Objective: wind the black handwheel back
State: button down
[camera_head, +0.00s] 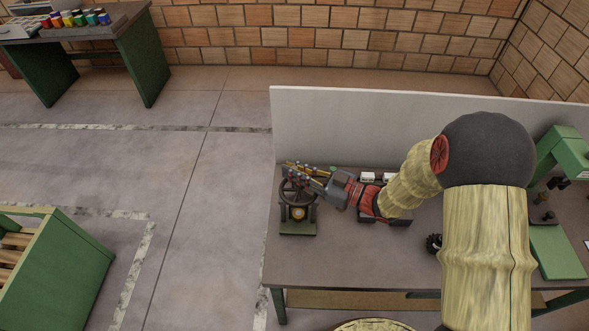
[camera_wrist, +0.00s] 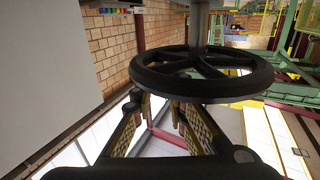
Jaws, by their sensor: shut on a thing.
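The black handwheel (camera_head: 283,196) has spokes and stands on a small dark stand with a round yellowish dial (camera_head: 298,213), near the left end of the workbench. In the wrist view the handwheel (camera_wrist: 200,88) fills the upper middle, its rim crossing just over my fingertips. My gripper (camera_head: 294,169) reaches in from the right at the wheel's far side. In the wrist view my gripper (camera_wrist: 163,104) has its two patterned fingers on either side of the near rim, shut on it. The exact contact is partly hidden behind the rim.
The grey workbench (camera_head: 350,262) has a pale back panel (camera_head: 400,120) behind it. A green machine (camera_head: 560,250) stands at the right end. A green crate (camera_head: 60,270) and a table with colored items (camera_head: 75,19) stand off left. The bench front left is clear.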

jog(key=shift+r, duration=0.1)
jog(key=c, duration=1.8)
grip_release()
jog(key=shift+o, duration=0.2)
jog(key=v, duration=1.2)
jog(key=shift+c, duration=0.4)
